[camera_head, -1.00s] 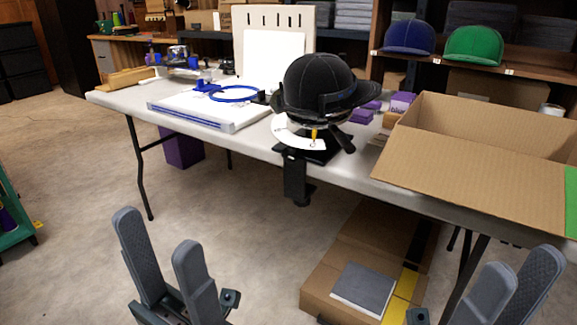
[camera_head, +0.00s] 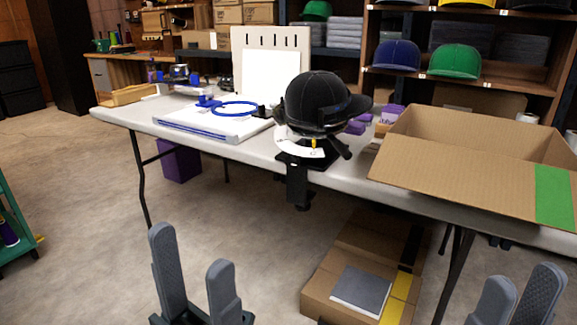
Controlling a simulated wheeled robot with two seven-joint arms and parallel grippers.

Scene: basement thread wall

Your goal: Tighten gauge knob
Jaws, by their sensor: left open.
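A black cap (camera_head: 318,103) sits on a dark cap holder clamped at the front edge of the table. Below the cap is a curved white gauge (camera_head: 299,145) with a small yellow pointer. A black knob or lever (camera_head: 341,147) sticks out at the gauge's right side; I cannot tell which, or how tight it is. My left gripper (camera_head: 194,282) is open and empty, low in front of the table. My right gripper (camera_head: 519,300) shows at the bottom right, its two fingers apart with nothing between them. Both are well short of the cap holder.
An open cardboard box (camera_head: 470,169) stands on the right of the white table (camera_head: 236,148). A blue hoop (camera_head: 234,109) lies on a white board at left. Another carton (camera_head: 326,283) is on the floor under the table. Shelves with caps stand behind.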

